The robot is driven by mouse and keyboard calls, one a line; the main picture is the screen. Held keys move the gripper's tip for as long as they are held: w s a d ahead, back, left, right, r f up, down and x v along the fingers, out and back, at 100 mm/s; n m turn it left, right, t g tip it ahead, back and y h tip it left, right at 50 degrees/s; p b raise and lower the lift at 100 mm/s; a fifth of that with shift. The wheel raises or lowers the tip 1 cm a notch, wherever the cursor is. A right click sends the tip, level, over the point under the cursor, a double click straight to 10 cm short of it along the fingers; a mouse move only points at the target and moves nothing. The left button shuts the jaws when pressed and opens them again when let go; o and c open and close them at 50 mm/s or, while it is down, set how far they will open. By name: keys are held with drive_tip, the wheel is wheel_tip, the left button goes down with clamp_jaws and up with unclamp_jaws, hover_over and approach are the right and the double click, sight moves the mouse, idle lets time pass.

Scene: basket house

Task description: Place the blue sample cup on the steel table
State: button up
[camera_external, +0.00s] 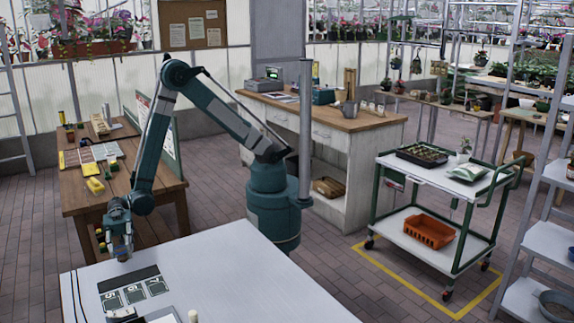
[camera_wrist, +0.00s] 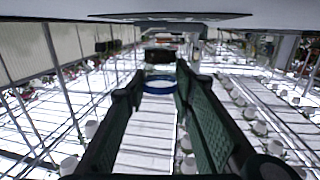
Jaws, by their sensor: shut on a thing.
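The steel table (camera_external: 235,275) is the pale grey table at the bottom of the external view. My gripper (camera_external: 121,248) hangs pointing down at the table's left back part. In the wrist view my gripper (camera_wrist: 159,78) has its two green fingers closed in on a small clear and blue thing, which I take to be the blue sample cup (camera_wrist: 158,86). A blue band and a dark part show between the fingertips. In the external view the cup is mostly hidden by the fingers, and I cannot tell whether it touches the tabletop.
A dark panel with several square marked pads (camera_external: 135,290) lies on the table in front of my gripper. A small pale bottle (camera_external: 193,316) stands at the front edge. A wooden bench (camera_external: 80,200) is behind left. The table's right side is clear.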

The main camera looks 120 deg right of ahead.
sight(122, 257)
drive_tip(key=shift+f+b, duration=0.5)
drive_tip(key=shift+f, duration=1.35)
drive_tip(key=shift+f, duration=0.2)
drive_tip(key=o, duration=0.9)
drive_tip(key=shift+r, duration=0.25)
drive_tip(key=d, duration=0.4)
drive_tip(key=s+d+p, duration=0.1)
drive_tip(key=d, duration=0.3)
drive_tip(key=d+p, duration=0.1)
drive_tip(key=d, duration=0.2)
drive_tip(key=shift+s+d+r, duration=0.25)
drive_tip(key=shift+s+d, duration=0.15)
